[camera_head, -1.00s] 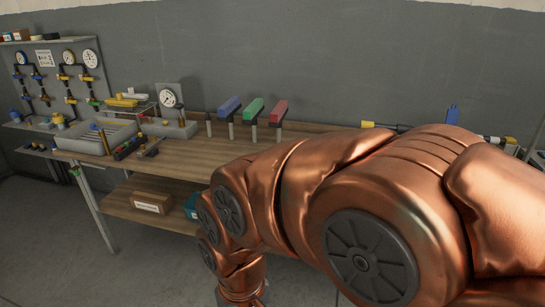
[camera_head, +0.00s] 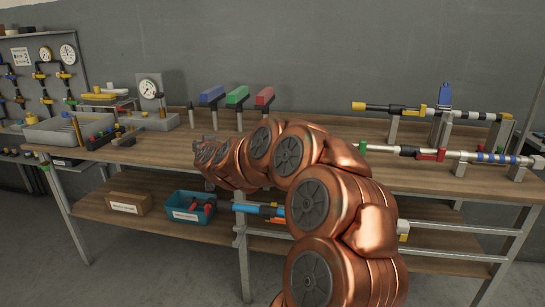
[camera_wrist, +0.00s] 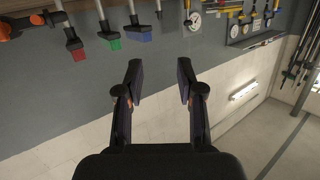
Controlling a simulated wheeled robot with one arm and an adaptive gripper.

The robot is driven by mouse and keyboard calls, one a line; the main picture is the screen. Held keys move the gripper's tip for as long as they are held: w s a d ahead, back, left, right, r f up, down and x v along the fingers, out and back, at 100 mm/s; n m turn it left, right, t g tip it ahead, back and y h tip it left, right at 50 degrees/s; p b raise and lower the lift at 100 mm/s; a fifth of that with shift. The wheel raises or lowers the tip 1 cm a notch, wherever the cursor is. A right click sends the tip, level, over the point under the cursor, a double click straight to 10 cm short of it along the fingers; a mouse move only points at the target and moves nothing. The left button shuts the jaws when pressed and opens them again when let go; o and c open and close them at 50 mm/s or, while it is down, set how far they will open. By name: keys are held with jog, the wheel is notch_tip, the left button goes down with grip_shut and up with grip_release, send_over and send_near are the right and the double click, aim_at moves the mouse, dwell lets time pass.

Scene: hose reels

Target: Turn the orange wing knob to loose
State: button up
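I cannot make out an orange wing knob for certain in either view. A rod with an orange-yellow tip and black sleeve (camera_head: 384,108) rests on stands at the back right of the bench. An orange and black piece (camera_wrist: 28,21) shows at the upper left of the wrist view; I cannot tell whether the knob is on it. My gripper (camera_wrist: 160,78) is open and empty, its two dark fingers apart, with wall behind them.
Blue (camera_head: 212,96), green (camera_head: 237,96) and red (camera_head: 264,97) blocks stand on posts at the back of the wooden bench (camera_head: 163,149). A second rod with a red clamp (camera_head: 431,154) lies at the right front. A grey tray (camera_head: 60,131) and gauge (camera_head: 148,88) are at the left.

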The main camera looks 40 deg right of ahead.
jog(key=s+d+f+m+g+h+b, duration=0.1)
jog(key=s+d+f+m+h, duration=0.1)
jog(key=d, duration=0.5)
jog(key=s+d+f+m+g+h+b, duration=0.1)
jog(key=d+f+h, duration=0.1)
jog(key=d+h, duration=0.2)
jog(key=s+d+f+m+g+h+b, duration=0.2)
jog(key=d, duration=0.7)
jog(key=shift+s+d+f+m+h, duration=0.2)
jog(key=shift+s+d+m+h, duration=0.1)
jog(key=shift+d+h, duration=0.1)
jog(key=shift+x, duration=3.75)
grip_shut()
